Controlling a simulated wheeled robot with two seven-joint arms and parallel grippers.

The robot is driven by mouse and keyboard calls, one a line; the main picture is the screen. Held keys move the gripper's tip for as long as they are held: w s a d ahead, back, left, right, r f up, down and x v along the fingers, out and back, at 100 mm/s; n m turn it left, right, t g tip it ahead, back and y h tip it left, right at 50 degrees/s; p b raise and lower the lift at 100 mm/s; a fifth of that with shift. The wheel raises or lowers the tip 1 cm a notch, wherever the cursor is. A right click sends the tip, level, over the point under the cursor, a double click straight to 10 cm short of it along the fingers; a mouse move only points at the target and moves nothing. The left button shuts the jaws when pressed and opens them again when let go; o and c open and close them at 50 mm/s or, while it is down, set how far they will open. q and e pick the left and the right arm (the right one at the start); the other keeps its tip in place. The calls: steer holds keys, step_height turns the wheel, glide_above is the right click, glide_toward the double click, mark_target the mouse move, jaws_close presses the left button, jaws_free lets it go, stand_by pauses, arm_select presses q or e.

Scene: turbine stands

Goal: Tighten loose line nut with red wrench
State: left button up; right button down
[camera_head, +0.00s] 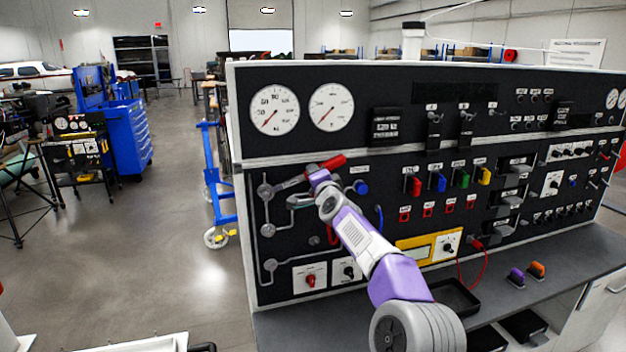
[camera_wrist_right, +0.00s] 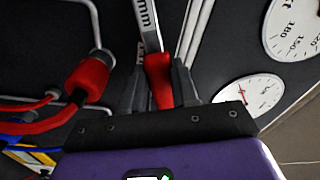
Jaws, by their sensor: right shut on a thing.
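The red wrench (camera_head: 327,163) has a red handle and a silver shaft. My right gripper (camera_head: 318,178) is shut on its red handle in front of the test panel. In the wrist view the handle (camera_wrist_right: 159,82) sits between the dark fingers (camera_wrist_right: 158,88), and the silver shaft (camera_wrist_right: 147,25) runs up out of the picture. In the head view the shaft points left toward the upper line nut (camera_head: 265,191). I cannot tell whether its jaw touches the nut. Two more line fittings (camera_head: 268,230) sit lower on the grey tubing. My left gripper is not in view.
The black panel (camera_head: 400,230) carries gauges (camera_head: 274,109), coloured switches and a yellow meter (camera_head: 428,247). A grey shelf (camera_head: 390,300) juts out below with a black tray (camera_head: 455,298). In the wrist view a red-sleeved part (camera_wrist_right: 88,78) is left of the fingers. Open floor lies left.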

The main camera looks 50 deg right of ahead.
steer(key=shift+w+a+r, duration=0.1)
steer(key=shift+a+r, duration=0.05)
steer(key=shift+a, duration=0.05)
steer(key=shift+b+v, duration=2)
steer(key=shift+v, duration=0.55)
steer(key=shift+d+f, duration=0.15)
steer(key=shift+f, duration=0.1)
